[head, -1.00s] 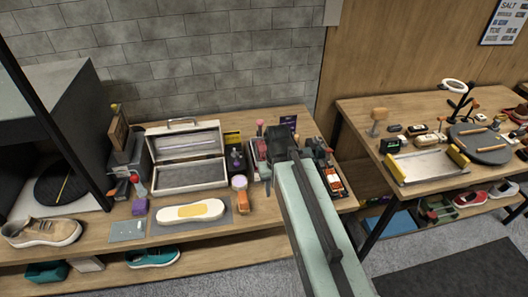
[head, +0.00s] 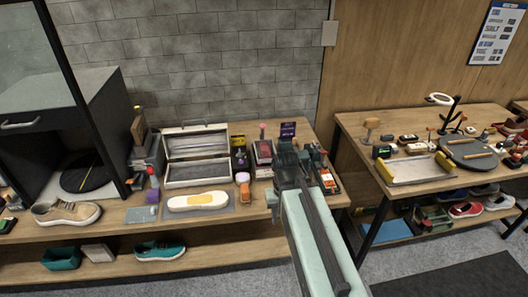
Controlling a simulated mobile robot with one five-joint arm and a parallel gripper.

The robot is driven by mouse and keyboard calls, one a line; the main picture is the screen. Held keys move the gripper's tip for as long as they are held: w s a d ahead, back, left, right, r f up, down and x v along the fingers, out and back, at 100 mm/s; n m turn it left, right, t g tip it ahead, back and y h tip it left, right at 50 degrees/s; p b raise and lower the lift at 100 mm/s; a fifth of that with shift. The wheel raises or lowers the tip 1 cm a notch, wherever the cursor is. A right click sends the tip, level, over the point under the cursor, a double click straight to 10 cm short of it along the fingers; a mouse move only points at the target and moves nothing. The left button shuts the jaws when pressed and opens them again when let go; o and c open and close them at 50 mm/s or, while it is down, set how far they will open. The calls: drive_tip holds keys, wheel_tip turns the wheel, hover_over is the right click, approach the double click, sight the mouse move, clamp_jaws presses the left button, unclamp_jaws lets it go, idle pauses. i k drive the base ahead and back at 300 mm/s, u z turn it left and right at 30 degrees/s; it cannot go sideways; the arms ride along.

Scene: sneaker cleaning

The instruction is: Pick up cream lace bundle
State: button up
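I cannot make out a cream lace bundle for certain in the head view. My gripper (head: 287,158) is above the right part of the left workbench, beside a cluster of small items. It points away from me, and its dark fingers are too small and overlapped to tell whether they are open or shut. My arm hides part of the bench's right end. A white sole-shaped piece with a yellow patch (head: 200,201) lies on a grey mat (head: 228,212) left of my gripper.
An open metal toolbox (head: 197,173) stands at the back of the workbench. A beige sneaker (head: 65,213) is at the left, and a teal shoe (head: 160,250) is on the lower shelf. A second table (head: 350,126) with a white tray (head: 418,169) stands right, across a gap.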

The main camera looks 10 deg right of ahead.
sight(266, 153)
drive_tip(key=u, duration=0.45)
drive_tip(key=i, duration=0.9)
drive_tip(key=u, duration=0.75)
drive_tip(key=i, duration=0.6)
